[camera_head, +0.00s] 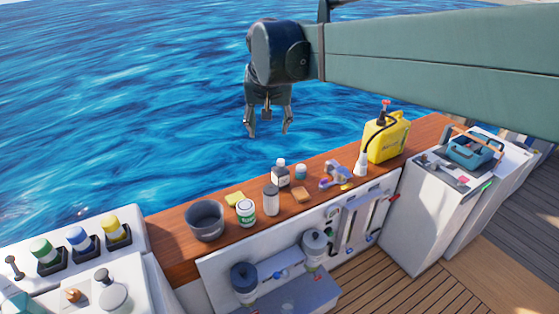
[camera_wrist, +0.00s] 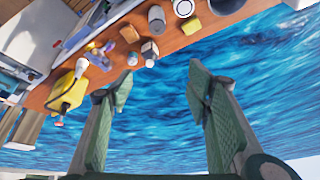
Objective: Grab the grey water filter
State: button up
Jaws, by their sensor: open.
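A small grey cylinder (camera_head: 271,198), which looks like the grey water filter, stands upright on the wooden shelf between a white can and a wooden block. It also shows near the top of the wrist view (camera_wrist: 156,18). Two larger grey canisters with dark parts are mounted below the shelf, one on the left (camera_head: 245,283) and one on the right (camera_head: 314,248); I cannot rule out that one of these is the filter. My gripper (camera_head: 268,130) is open and empty, pointing down. It hangs above and beyond the shelf, over water, and its spread fingers show in the wrist view (camera_wrist: 160,85).
The wooden shelf (camera_head: 176,252) also holds a grey pot (camera_head: 206,222), white can (camera_head: 246,212), yellow sponge (camera_head: 234,199), dark bottle (camera_head: 281,174), wooden block (camera_head: 301,195) and yellow jug (camera_head: 385,138). A blue basket (camera_head: 473,152) sits at right. Open water lies behind the shelf.

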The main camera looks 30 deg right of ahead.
jog(key=w+d+f+m+g+h, duration=0.15)
jog(key=w+d+m, duration=0.25)
jog(key=w+d, duration=0.95)
jog(key=m+g, duration=0.2)
jog(key=m, duration=0.3)
send_over(300, 167)
jog(key=a, duration=0.2)
notch_tip(300, 167, down, 8)
jog(key=shift+h, duration=0.25)
jog(key=f, duration=3)
jog(key=shift+s+d, duration=0.15)
jog(key=shift+s, duration=0.15)
jog(key=shift+x, duration=1.2)
jog(key=shift+f, duration=0.15)
jog(key=shift+b+x, duration=0.4)
jog(key=shift+x, duration=2.1)
jog(key=shift+c, duration=0.6)
